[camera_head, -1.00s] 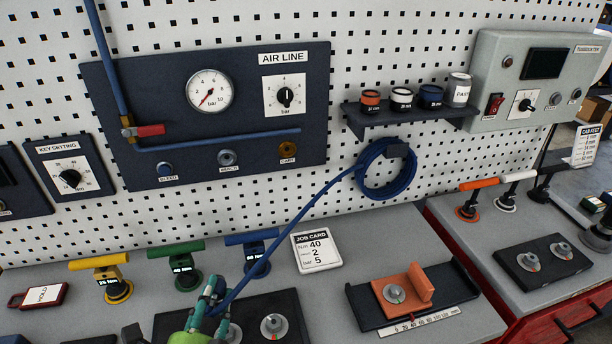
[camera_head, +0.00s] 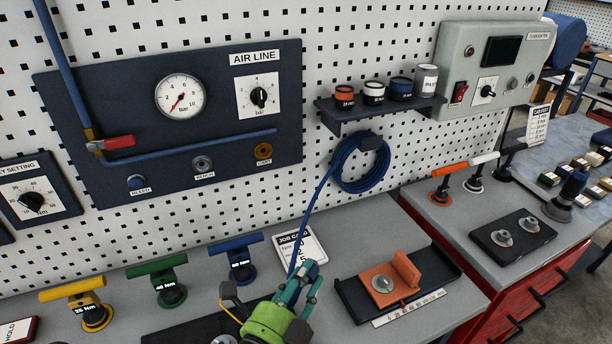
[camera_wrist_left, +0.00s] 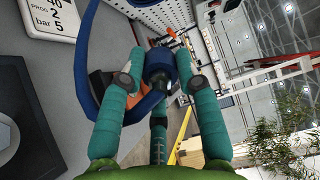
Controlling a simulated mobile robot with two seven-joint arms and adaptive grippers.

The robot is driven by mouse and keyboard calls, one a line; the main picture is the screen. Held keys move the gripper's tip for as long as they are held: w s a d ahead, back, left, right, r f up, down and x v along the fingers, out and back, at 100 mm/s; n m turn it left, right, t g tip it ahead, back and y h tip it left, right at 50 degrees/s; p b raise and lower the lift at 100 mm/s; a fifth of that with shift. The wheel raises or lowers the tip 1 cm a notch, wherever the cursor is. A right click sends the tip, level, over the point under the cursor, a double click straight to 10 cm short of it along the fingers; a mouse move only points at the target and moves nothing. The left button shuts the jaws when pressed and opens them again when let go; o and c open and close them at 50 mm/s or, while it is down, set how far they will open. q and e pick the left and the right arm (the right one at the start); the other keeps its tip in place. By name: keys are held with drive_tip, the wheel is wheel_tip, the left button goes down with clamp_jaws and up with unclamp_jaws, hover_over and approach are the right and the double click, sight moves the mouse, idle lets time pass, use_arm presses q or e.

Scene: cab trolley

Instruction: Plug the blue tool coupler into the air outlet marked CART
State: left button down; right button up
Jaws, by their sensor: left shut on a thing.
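The CART air outlet (camera_head: 263,150) is a brass-coloured ring at the lower right of the dark AIR LINE panel (camera_head: 225,95), and nothing is plugged into it. My left gripper (camera_head: 305,283) is above the bench, below and right of that outlet and well apart from it. It is shut on the blue tool coupler (camera_wrist_left: 158,65), which shows between the fingers in the left wrist view. In the head view the fingers mostly hide the coupler. Its blue hose (camera_head: 312,215) runs up to a coil (camera_head: 343,172) on the pegboard. My right gripper is not in view.
The BENCH outlet (camera_head: 202,163) and BLEED outlet (camera_head: 137,182) sit left of CART. A red-handled valve (camera_head: 117,142) is at the panel's left. A shelf of pots (camera_head: 375,112) juts out to the right. Torque tools (camera_head: 168,286) and the job card (camera_head: 305,248) are on the bench.

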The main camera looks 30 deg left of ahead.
use_arm(q)
drive_tip(key=shift+w+a+y, duration=0.2)
drive_tip(key=shift+w+y, duration=0.1)
drive_tip(key=shift+w, duration=0.05)
drive_tip(key=w+a+r+n+g+y+p, duration=0.1)
drive_tip(key=w+a+r+n+g+y, duration=0.2)
drive_tip(key=w+a+r+n+y, duration=0.1)
drive_tip(key=w+a+r+n+g+y+p, duration=0.1)
drive_tip(key=w+a+r+n+g+y, duration=0.2)
drive_tip(key=w+a+n+y, duration=0.3)
drive_tip(key=w+a+r+y, duration=0.1)
drive_tip(key=w+a+y, duration=0.1)
drive_tip(key=w+y, duration=0.1)
drive_tip(key=shift+w+a+r+p, duration=0.15)
drive_tip(key=shift+r+p, duration=0.1)
drive_tip(key=shift+p, duration=0.05)
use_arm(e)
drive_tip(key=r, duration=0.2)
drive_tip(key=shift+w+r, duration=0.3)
use_arm(q)
drive_tip(key=shift+a, duration=0.1)
drive_tip(key=shift+b+x, duration=0.6)
drive_tip(key=shift+x, duration=2.2)
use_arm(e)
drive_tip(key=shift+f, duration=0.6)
use_arm(q)
drive_tip(key=shift+p, duration=0.35)
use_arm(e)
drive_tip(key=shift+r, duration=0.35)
